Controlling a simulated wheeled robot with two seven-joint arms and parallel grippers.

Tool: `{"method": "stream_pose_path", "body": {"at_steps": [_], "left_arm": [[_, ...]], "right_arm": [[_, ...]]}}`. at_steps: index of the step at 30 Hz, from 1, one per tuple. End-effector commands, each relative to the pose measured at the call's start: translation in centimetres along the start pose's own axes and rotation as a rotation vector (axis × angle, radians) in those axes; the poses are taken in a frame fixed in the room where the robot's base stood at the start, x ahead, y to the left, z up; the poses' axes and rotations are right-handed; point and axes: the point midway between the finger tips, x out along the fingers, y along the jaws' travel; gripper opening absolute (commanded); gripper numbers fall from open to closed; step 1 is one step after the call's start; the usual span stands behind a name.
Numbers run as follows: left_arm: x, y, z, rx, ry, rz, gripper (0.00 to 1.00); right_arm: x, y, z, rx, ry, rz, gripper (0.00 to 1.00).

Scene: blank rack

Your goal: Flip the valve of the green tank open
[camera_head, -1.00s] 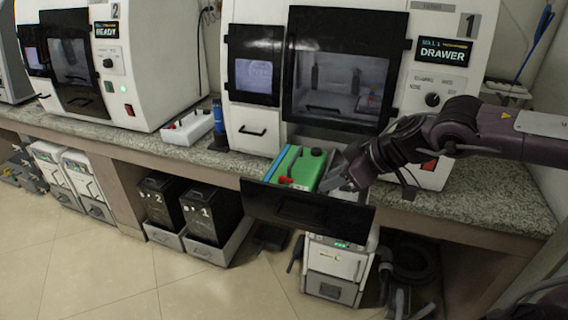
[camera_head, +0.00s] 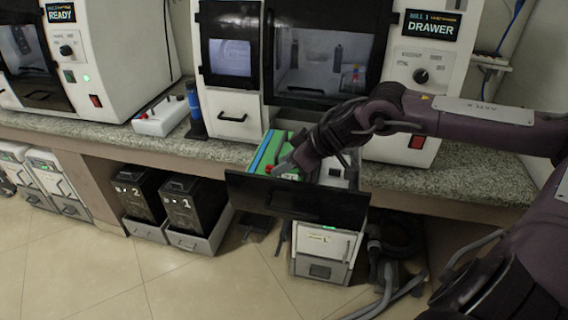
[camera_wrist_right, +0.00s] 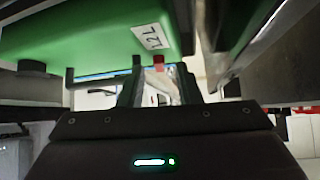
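The green tank (camera_head: 262,152) sits in the pulled-out drawer (camera_head: 290,199) under mill 1. Its red valve (camera_head: 268,169) is on the side toward the drawer front. My right gripper (camera_head: 283,168) reaches in from the right, close beside the valve, and its arm hides part of the tank. In the right wrist view the tank (camera_wrist_right: 90,38) fills the upper left with its label upside down. The fingers (camera_wrist_right: 160,82) are apart, with the red valve (camera_wrist_right: 158,61) just beyond the gap between them. Contact cannot be told. My left gripper is not in view.
The drawer's dark front panel stands close below the gripper. Mill 1 (camera_head: 232,92) rises behind it on the granite counter (camera_head: 440,178). A white box with a red knob (camera_head: 160,117) and a blue bottle (camera_head: 195,110) stand to the left. Black bins (camera_head: 190,205) are on the floor.

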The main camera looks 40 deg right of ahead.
Motion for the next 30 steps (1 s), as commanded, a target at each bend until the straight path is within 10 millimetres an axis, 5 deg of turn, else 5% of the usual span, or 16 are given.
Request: {"method": "stream_pose_path", "body": {"at_steps": [5,15,23,30], "left_arm": [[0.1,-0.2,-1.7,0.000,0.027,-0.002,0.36],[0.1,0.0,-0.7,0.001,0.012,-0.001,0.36],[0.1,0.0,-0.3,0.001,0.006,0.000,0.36],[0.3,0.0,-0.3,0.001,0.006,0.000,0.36]], "right_arm": [[0.6,0.1,0.1,0.004,0.001,0.003,0.31],[0.7,0.2,0.1,0.004,0.001,0.003,0.31],[0.7,0.1,0.1,0.004,0.001,0.003,0.00],[0.8,0.2,0.1,-0.003,0.002,-0.005,0.00]]}}
